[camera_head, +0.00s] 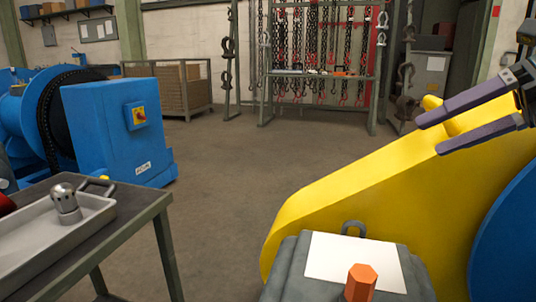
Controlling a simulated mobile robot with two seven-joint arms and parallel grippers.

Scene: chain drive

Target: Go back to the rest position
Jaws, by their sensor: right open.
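My right gripper (436,133) comes in from the right edge in the head view. My left gripper does not show. An orange hexagonal piece (361,282) stands on the grey block at the bottom, by a white sheet (352,258). A metal socket-like part (65,200) stands in a grey tray (50,239) at left.
The tray rests on a dark table (140,223). A blue machine (110,130) with a black wheel stands behind it. A rack of hanging chains (318,74) and a crate (172,90) stand at the back. The floor (235,170) between is clear.

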